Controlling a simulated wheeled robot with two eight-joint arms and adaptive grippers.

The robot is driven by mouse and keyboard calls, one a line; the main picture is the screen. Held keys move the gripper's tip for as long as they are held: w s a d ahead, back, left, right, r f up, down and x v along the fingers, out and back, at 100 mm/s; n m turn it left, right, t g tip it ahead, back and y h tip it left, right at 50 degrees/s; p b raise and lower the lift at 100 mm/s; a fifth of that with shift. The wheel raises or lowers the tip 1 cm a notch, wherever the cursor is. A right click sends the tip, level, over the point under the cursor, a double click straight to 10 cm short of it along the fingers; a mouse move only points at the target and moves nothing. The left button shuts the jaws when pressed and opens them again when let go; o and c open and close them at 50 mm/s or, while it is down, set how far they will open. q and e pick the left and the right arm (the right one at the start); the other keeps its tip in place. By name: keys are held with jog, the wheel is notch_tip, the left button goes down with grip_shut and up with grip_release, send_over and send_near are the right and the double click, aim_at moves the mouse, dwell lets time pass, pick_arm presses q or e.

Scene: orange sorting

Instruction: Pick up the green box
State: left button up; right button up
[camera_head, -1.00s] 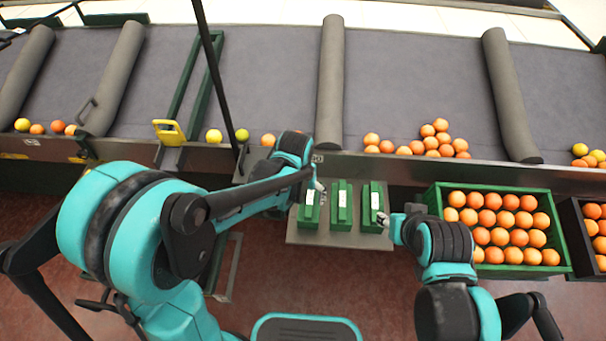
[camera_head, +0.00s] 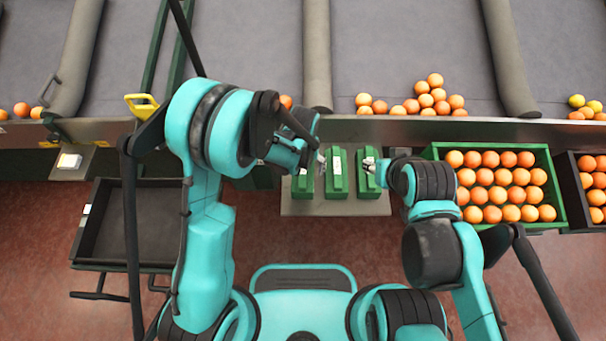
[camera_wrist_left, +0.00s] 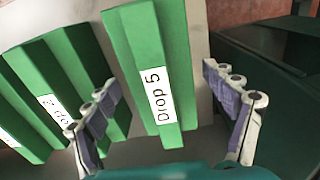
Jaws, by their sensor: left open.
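Three green boxes with white labels stand in a row on a grey plate (camera_head: 335,208) in the head view: a left one (camera_head: 302,186), a middle one (camera_head: 338,184) and a right one (camera_head: 368,188). My left gripper (camera_head: 321,165) is by the left box, seen from above and partly hidden by its own arm. In the left wrist view, my open left gripper (camera_wrist_left: 160,76) has one finger on each side of a green box (camera_wrist_left: 140,35) labelled "Drop 5". Contact cannot be told. My right gripper (camera_head: 372,166) is over the right box, too small to read.
A green crate (camera_head: 432,152) of oranges stands right of the plate, with a dark crate (camera_head: 570,165) beyond it. An empty black tray (camera_head: 95,225) is at the left. The conveyor (camera_head: 400,50) with loose oranges runs behind. Other green boxes lie close to the left finger in the wrist view.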

pick_arm(q)
jog(key=shift+f, duration=0.5)
jog(key=shift+r, duration=0.1)
jog(key=c, duration=1.5)
jog(key=shift+r, duration=0.1)
